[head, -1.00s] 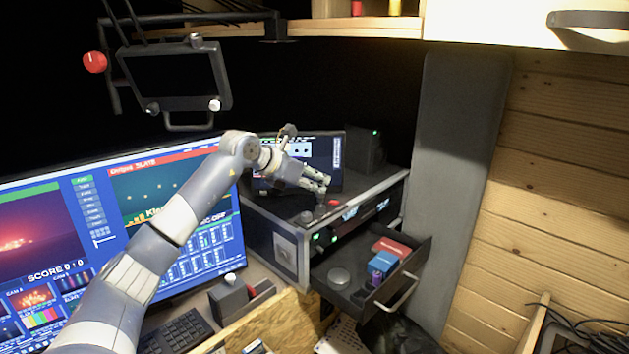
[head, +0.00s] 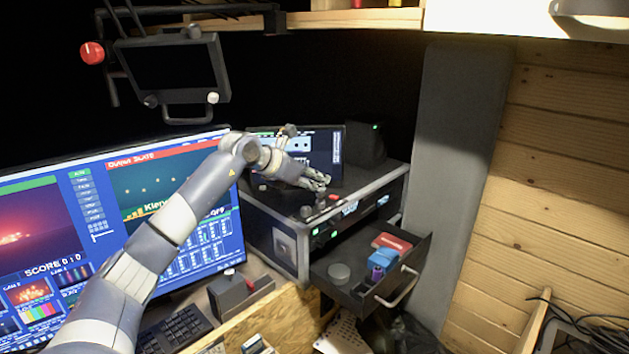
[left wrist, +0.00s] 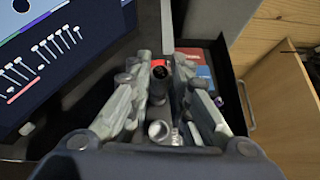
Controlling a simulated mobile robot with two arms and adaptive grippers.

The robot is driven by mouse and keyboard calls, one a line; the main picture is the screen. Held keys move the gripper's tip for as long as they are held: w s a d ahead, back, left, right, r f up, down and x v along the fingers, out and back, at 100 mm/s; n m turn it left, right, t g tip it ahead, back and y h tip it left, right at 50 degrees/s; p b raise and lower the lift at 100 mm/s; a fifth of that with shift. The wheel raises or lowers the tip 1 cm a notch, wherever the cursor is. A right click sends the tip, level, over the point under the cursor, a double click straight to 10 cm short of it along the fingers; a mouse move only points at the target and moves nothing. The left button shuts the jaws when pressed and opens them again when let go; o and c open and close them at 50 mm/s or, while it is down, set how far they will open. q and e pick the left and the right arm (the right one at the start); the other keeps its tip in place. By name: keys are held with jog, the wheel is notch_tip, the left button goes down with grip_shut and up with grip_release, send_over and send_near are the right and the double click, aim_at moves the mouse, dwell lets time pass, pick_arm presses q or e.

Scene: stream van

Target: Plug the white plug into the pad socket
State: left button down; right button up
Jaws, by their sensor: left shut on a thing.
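My left gripper (head: 322,181) reaches over the top of a black equipment case, close to the front of a small screen. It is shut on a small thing. In the left wrist view its fingers (left wrist: 160,72) slope in from both sides, with a dark cylindrical piece (left wrist: 158,90) between them. A pale round piece (left wrist: 158,131) shows nearer the palm; I cannot tell whether it is the white plug. The pad socket cannot be made out. Small dark knobs stand on the case top below the fingers, with a red button (head: 333,198) beside them. My right gripper is out of view.
The equipment case (head: 283,206) has an open drawer (head: 343,292) with a red box (head: 392,242), a blue box and a round tin (head: 339,272). The small screen (head: 325,150) and a black box (head: 366,146) stand behind. A large monitor (head: 120,210) is at left.

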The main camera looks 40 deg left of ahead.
pick_arm(q)
jog(key=shift+f+b, duration=0.5)
jog(key=shift+f, duration=0.2)
jog(key=c, duration=1.4)
grip_release()
jog(key=shift+s+r, duration=0.1)
jog(key=shift+v, duration=5.9)
jog(key=shift+r, duration=0.1)
